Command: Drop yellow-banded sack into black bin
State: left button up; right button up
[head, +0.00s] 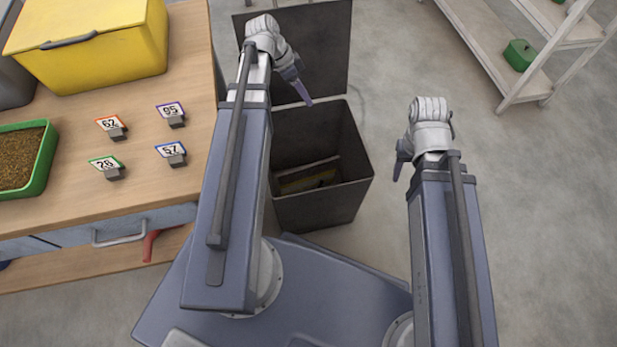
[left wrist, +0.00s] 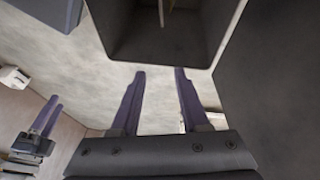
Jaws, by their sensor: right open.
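The black bin (head: 322,205) stands on the floor right of the wooden table, its lid (head: 322,40) swung up and back. Inside, low down, lies a dull sack-like shape with yellow on it (head: 308,183); my left arm and the bin wall hide part of it. My right gripper (head: 398,172) is open and empty, right of the bin.
The table at left carries a yellow crate (head: 95,60), a green tray of pellets (head: 45,165) and several numbered tags (head: 171,112). A pale shelf rack (head: 510,60) with a green container (head: 519,54) stands at upper right. The floor right of the bin is clear.

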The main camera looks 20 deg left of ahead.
pick_arm(q)
jog(key=shift+r, duration=0.1)
pick_arm(e)
jog(key=shift+r, duration=0.1)
pick_arm(q)
jog(key=p+v, duration=0.7)
jog(key=shift+a+r, duration=0.25)
pick_arm(e)
notch_tip(320, 180, up, 7)
dwell(0.4)
